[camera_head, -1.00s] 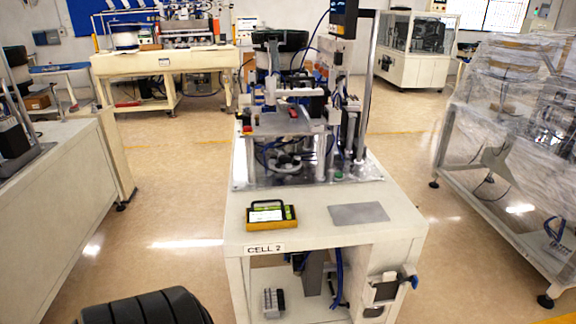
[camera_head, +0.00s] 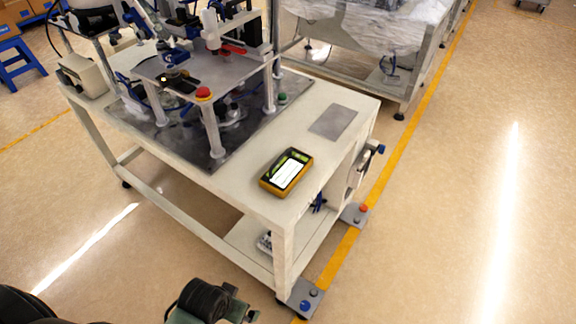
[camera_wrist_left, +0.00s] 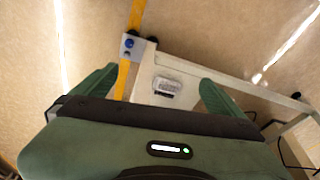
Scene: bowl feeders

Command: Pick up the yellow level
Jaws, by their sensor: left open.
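The yellow level (camera_head: 286,172) is a small yellow-and-black box with a lit screen. It lies on the white table top (camera_head: 255,190) near the front edge in the head view. My left gripper (camera_head: 228,304) is at the bottom of the head view, in front of the table and away from the level. In the left wrist view, its two green fingers (camera_wrist_left: 158,78) are spread apart with nothing between them. The level does not show in the left wrist view. My right gripper is not in view.
A flat grey plate (camera_head: 333,121) lies behind the level. A fixture with a red button (camera_head: 203,93) stands on the table's left part. A lower shelf holds a small grey block (camera_wrist_left: 167,86). Floor to the right is clear.

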